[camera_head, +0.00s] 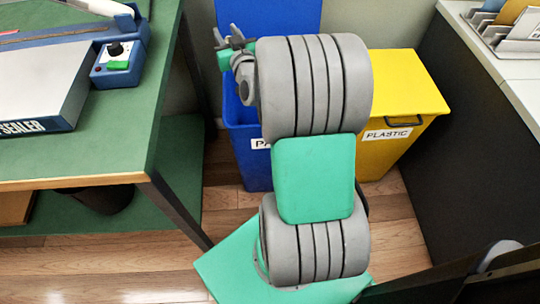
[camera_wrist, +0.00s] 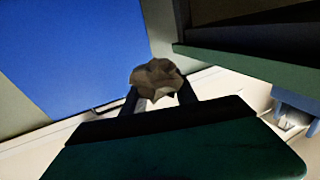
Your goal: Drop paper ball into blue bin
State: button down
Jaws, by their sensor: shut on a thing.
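In the wrist view the paper ball (camera_wrist: 157,80) is a crumpled brownish lump. It sits between the dark fingertips of my gripper (camera_wrist: 158,94), which is shut on it. In the head view my gripper (camera_head: 229,45) is at the upper left end of my arm, above the blue bin (camera_head: 242,135). The ball cannot be made out there. The bin's blue lid stands raised at the back, and its label is partly hidden by my arm. A large blue panel, seemingly the lid (camera_wrist: 75,50), fills the upper left of the wrist view.
A yellow bin (camera_head: 405,95) labelled PLASTIC stands right of the blue bin, its lid shut. A green workbench (camera_head: 150,110) with a sealer (camera_head: 45,90) is at the left. A dark-sided desk (camera_head: 470,130) is at the right. Bare wooden floor lies in front.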

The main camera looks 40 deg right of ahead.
jog(key=s+d+f+m+h+b, duration=0.1)
jog(key=s+d+f+b, duration=0.1)
jog(key=d+f+b, duration=0.45)
jog(key=s+d+f+h+b, duration=0.1)
jog(key=d+f+b, duration=0.3)
jog(key=d, duration=0.5)
jog(key=shift+g, duration=0.4)
notch_tip(320, 180, down, 6)
jog(key=b, duration=0.3)
jog(key=shift+s+a+r, duration=0.1)
jog(key=shift+s+r, duration=0.05)
jog(key=shift+r, duration=0.1)
jog(key=c, duration=0.9)
grip_release()
jog(key=s+a+r+p, duration=0.6)
jog(key=s+a+r, duration=0.2)
jog(key=s+r, duration=0.3)
notch_tip(320, 180, up, 2)
jog(key=shift+s+r, duration=0.1)
jog(key=shift+s, duration=0.15)
